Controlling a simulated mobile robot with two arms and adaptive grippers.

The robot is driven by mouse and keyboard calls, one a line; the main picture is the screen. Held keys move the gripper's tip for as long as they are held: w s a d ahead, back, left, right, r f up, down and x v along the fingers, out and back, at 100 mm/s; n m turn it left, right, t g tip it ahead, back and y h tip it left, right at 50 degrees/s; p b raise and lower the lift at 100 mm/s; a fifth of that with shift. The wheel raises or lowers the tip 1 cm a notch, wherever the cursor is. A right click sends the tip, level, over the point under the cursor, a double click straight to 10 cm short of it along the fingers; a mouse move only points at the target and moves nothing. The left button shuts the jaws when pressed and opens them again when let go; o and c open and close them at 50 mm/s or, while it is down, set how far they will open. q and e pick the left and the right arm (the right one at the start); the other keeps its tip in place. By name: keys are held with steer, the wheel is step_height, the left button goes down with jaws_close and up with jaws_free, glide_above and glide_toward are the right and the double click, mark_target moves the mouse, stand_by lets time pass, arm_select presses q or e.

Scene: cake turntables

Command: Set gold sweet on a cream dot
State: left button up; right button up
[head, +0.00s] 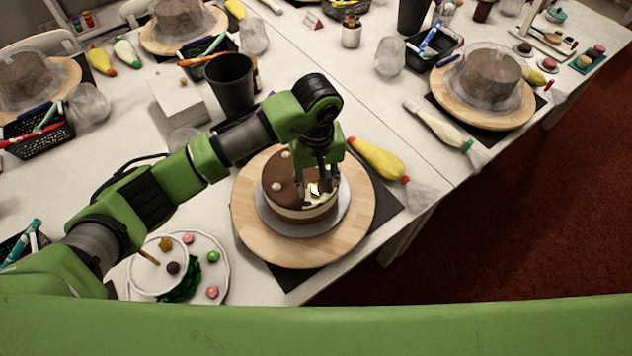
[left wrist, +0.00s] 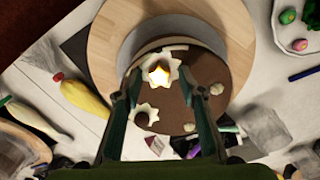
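A brown-topped cake (head: 290,185) with cream sides stands on a wooden turntable (head: 250,235). The gold sweet (left wrist: 160,72) appears on a ruffled cream dot (left wrist: 172,58) near the cake's edge; it shows as a small bright spot in the head view (head: 314,190). Another ruffled cream shape (left wrist: 145,113) has a dark middle. Smaller cream dots (head: 277,186) sit elsewhere on the cake top. My left gripper (left wrist: 158,78) points down over the cake. Its fingers are spread, one on each side of the gold sweet, with gaps between. My right gripper is not in view.
A white plate (head: 222,272) with several coloured sweets is at lower left, partly behind my left arm. A dark cup (head: 230,84) and a white box (head: 178,100) stand behind the arm. A yellow piping bag (head: 378,160) lies right of the turntable, near the table edge.

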mark_target(316, 188)
arm_select(q)
steer(key=shift+r, duration=0.4)
step_height(316, 188, up, 12)
steer(key=b, duration=0.4)
steer(key=shift+f, duration=0.2)
